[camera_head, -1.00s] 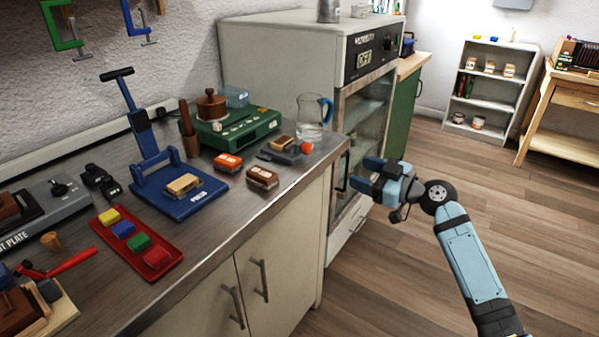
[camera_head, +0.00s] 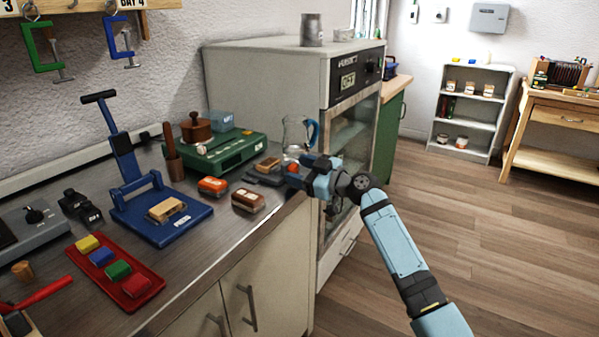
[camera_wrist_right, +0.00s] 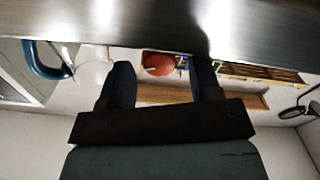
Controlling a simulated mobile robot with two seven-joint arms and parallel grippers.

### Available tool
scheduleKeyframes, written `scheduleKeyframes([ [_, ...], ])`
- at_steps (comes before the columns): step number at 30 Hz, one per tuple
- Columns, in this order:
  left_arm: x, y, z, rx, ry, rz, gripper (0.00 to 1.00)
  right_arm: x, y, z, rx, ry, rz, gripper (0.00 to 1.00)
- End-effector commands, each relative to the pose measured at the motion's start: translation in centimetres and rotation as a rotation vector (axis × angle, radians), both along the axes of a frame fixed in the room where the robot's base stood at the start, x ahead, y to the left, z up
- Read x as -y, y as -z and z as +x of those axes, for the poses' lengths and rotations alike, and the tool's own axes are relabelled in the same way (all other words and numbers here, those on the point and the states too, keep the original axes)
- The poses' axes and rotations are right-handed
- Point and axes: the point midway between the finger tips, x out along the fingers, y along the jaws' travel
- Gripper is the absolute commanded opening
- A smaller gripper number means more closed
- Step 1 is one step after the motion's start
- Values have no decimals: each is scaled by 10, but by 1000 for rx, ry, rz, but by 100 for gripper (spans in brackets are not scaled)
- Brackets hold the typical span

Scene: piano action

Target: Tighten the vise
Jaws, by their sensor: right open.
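A small dark grey device that looks like the vise (camera_head: 262,178) sits at the right end of the counter, with a wooden block (camera_head: 268,164) at its top. A red-orange ball knob (camera_head: 293,168) is at its right side, partly hidden by my right gripper (camera_head: 294,178). That gripper is open at the counter's edge, its fingers pointing left toward the knob. In the right wrist view, the red knob (camera_wrist_right: 158,65) shows between the two open blue fingers (camera_wrist_right: 163,82). I cannot tell whether they touch it. My left gripper is not in view.
A glass jug (camera_head: 297,135) with a blue handle stands just behind the knob. An orange block (camera_head: 213,186) and a brown block (camera_head: 248,201) lie to the left. A blue press (camera_head: 160,215) and a red tray (camera_head: 118,278) stand farther left. The oven (camera_head: 265,85) rises behind.

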Motion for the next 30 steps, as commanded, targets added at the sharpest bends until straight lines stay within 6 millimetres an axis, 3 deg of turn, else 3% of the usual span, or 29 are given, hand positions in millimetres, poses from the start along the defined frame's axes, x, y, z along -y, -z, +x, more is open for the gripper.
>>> scheduleKeyframes([
  [10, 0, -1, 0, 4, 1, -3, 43, -3, 0, 2, 0, 0, 0, 56],
  [16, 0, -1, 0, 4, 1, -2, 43, -3, 0, 2, -1, 0, 1, 10],
  [30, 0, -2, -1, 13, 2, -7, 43, -3, 1, 2, -87, 0, 63, 9],
])
